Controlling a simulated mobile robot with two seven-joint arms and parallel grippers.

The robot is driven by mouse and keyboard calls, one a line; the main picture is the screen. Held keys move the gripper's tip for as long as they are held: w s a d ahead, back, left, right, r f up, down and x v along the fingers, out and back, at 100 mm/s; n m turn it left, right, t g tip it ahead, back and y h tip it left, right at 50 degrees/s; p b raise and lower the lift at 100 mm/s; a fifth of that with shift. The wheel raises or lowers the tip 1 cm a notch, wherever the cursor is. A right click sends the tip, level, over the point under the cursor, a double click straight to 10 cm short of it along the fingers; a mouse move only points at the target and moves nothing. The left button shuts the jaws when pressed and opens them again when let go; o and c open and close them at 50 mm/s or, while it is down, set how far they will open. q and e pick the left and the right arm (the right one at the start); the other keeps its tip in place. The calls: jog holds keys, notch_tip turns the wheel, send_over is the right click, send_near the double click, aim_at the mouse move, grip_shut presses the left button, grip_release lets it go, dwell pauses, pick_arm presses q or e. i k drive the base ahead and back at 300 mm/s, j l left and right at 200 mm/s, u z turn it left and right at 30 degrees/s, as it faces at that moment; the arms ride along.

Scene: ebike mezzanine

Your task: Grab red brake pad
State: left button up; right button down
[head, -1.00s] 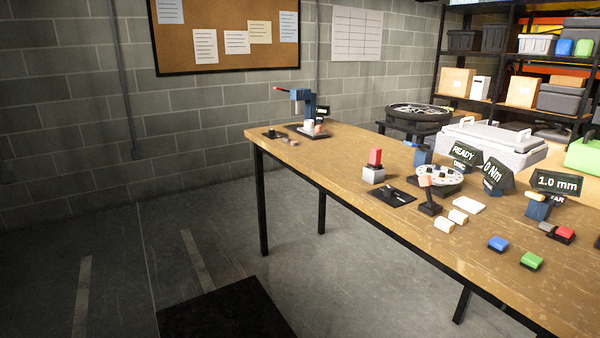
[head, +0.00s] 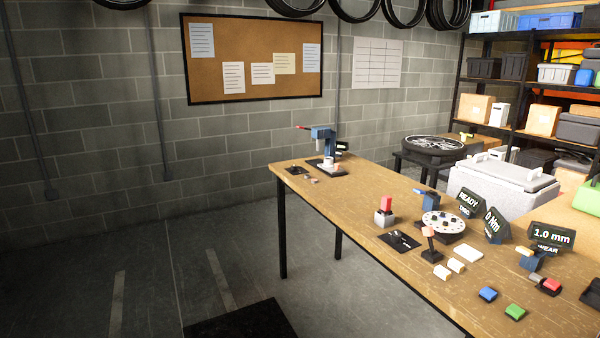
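A small red pad (head: 551,285) lies near the right end of the wooden workbench (head: 350,222), with a grey piece (head: 536,279) touching its left side. It sits below the "1.0 mm WEAR" display (head: 551,239). A blue pad (head: 488,294) and a green pad (head: 515,312) lie on the bench closer to the front edge. Another red block (head: 386,202) stands on a light grey cube (head: 384,218) further left. I cannot tell for certain which red piece is the brake pad. Neither of my grippers shows in this view.
A round disc with holes (head: 443,223), small cream blocks (head: 456,265) and a black mat (head: 399,240) are mid-bench. A blue press-like tool (head: 325,148) stands at the far end.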

aim_at(550, 284)
jog(key=z, duration=1.5)
jog(key=i+j+u, duration=0.35)
jog(key=i+u, duration=0.3)
jog(key=k+j, duration=0.1)
